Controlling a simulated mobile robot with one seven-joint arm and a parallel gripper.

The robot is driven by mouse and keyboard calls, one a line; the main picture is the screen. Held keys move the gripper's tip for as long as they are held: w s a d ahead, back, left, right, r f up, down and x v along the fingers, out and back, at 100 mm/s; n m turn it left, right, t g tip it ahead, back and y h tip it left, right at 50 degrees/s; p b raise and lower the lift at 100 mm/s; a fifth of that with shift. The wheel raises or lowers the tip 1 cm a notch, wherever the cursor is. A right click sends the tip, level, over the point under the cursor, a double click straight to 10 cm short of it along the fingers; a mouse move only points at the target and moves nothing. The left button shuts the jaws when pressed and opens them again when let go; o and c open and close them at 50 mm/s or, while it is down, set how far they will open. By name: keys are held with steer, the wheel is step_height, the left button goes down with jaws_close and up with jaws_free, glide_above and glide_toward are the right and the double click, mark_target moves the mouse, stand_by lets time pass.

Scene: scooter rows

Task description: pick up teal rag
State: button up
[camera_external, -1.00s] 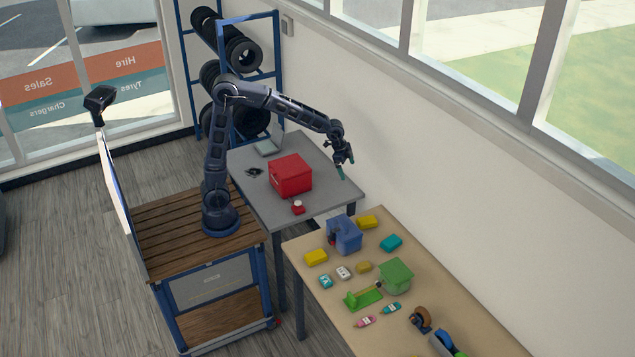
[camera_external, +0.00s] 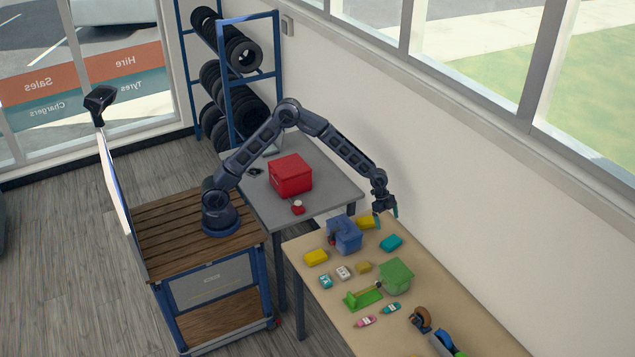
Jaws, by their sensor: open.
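A teal block-like folded piece (camera_external: 391,243), which looks like the teal rag, lies on the wooden table (camera_external: 450,310) near its wall-side edge. It is right of a blue box and below a yellow piece. My gripper (camera_external: 385,214) is open and empty, pointing down above the far end of the table, just above and left of the teal rag in the picture. It is not touching the rag. The rag is fully visible.
The blue box (camera_external: 345,236) and yellow piece (camera_external: 366,222) stand close to my gripper. A green box (camera_external: 396,276), another yellow piece (camera_external: 316,257) and small bottles lie nearer. A grey table (camera_external: 325,196) holds a red box (camera_external: 291,175). The wall runs along the right.

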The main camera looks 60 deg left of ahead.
mark_target(391, 241)
steer(key=x, duration=1.1)
steer(key=shift+s+d+r, duration=0.1)
steer(key=shift+d, duration=0.1)
steer(key=c, duration=0.7)
